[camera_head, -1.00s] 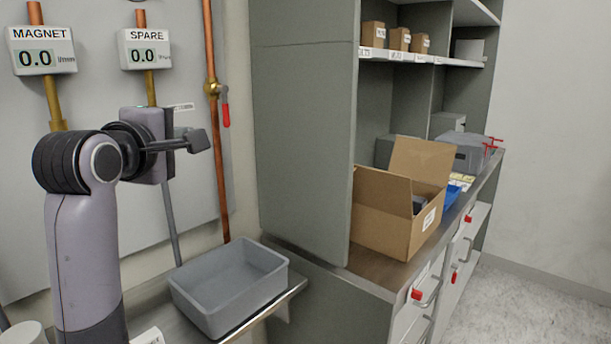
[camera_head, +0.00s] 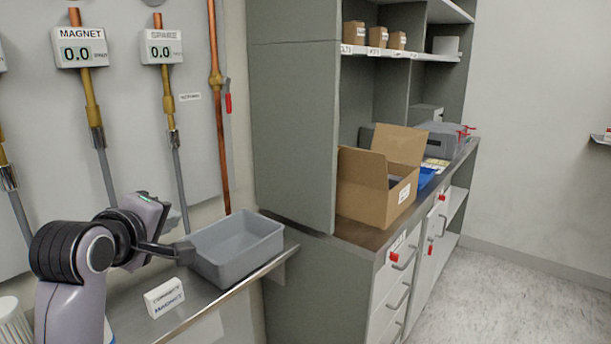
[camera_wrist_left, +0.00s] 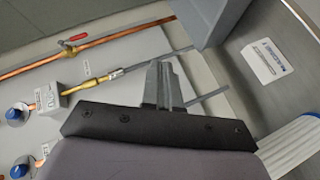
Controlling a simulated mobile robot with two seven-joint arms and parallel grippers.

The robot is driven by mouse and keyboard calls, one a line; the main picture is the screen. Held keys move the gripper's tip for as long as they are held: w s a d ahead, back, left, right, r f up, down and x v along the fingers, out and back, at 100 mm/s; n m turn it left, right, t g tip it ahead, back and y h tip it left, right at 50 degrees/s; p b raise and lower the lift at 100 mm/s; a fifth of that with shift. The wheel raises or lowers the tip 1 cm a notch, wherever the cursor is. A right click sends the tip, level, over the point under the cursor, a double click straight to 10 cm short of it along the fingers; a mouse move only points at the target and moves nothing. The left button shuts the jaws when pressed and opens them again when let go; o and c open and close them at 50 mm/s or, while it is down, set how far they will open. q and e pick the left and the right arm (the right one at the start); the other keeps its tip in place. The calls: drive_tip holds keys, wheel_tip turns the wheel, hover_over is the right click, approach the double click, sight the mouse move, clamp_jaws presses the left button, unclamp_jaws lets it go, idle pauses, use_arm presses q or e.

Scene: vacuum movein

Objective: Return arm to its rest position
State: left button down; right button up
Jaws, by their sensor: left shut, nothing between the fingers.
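My left gripper (camera_head: 184,251) is shut and empty in the head view. Its fingers point right, in front of the left end of the grey bin and above the steel shelf. In the left wrist view the closed fingers (camera_wrist_left: 163,85) stand up from the dark palm, with nothing between them. My right gripper is in neither view.
A grey bin (camera_head: 240,262) and a white label block (camera_head: 164,297) sit on the steel shelf (camera_head: 205,306). Gauges marked MAGNET (camera_head: 80,47) and SPARE (camera_head: 161,46) hang behind on pipes. An open cardboard box (camera_head: 366,198) stands on the counter at right.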

use_arm(q)
drive_tip(key=s+f+m+g, duration=0.35)
drive_tip(key=s+f, duration=0.35)
drive_tip(key=f, duration=0.4)
drive_tip(key=s+f+m+g, duration=0.2)
drive_tip(key=s+f+m, duration=0.2)
drive_tip(key=s+f, duration=0.55)
drive_tip(key=s+f+m+g, duration=0.6)
drive_tip(key=s+f, duration=0.5)
drive_tip(key=s, duration=0.6)
drive_tip(key=w+d+f+m+t+h+p, duration=0.1)
drive_tip(key=w+d+f+m+t+p, duration=0.1)
drive_tip(key=w+f+t+p, duration=0.2)
drive_tip(key=shift+w+f+t+p, duration=0.4)
drive_tip(key=shift+w+t, duration=0.95)
drive_tip(key=shift+t, duration=0.5)
drive_tip(key=shift+d, duration=0.1)
